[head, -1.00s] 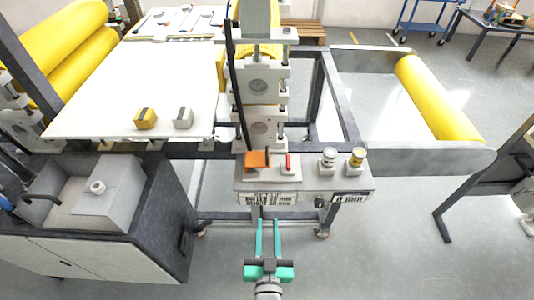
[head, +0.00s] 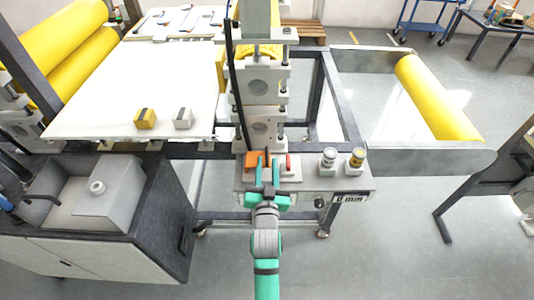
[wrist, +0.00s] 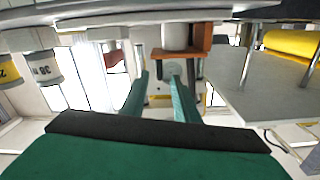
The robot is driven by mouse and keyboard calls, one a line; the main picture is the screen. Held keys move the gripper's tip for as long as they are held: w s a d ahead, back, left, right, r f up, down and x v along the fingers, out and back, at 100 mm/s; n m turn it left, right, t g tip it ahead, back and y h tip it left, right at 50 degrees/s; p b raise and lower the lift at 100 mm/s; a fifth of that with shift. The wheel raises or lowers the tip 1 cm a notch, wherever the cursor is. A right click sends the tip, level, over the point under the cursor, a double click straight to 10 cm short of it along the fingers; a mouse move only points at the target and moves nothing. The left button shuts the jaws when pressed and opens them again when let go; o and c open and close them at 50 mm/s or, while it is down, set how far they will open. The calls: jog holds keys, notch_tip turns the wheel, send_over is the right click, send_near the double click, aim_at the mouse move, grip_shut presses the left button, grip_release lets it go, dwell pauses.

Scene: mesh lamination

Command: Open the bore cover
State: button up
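An orange part (head: 253,160), which I take to be the bore cover, sits at the left of the small grey panel in front of the roller stand. In the wrist view the orange cover (wrist: 200,40) shows with a grey cylinder (wrist: 175,36) beside it, just beyond my fingertips. My gripper (head: 265,155) is over the panel at the right side of the cover; its two green fingers also show in the wrist view (wrist: 160,78). Whether a finger touches the cover I cannot tell.
A red handle (head: 289,162) stands just right of my gripper. The grey roller stand (head: 262,110) rises close behind.

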jog(key=shift+w, duration=2.65)
grip_shut()
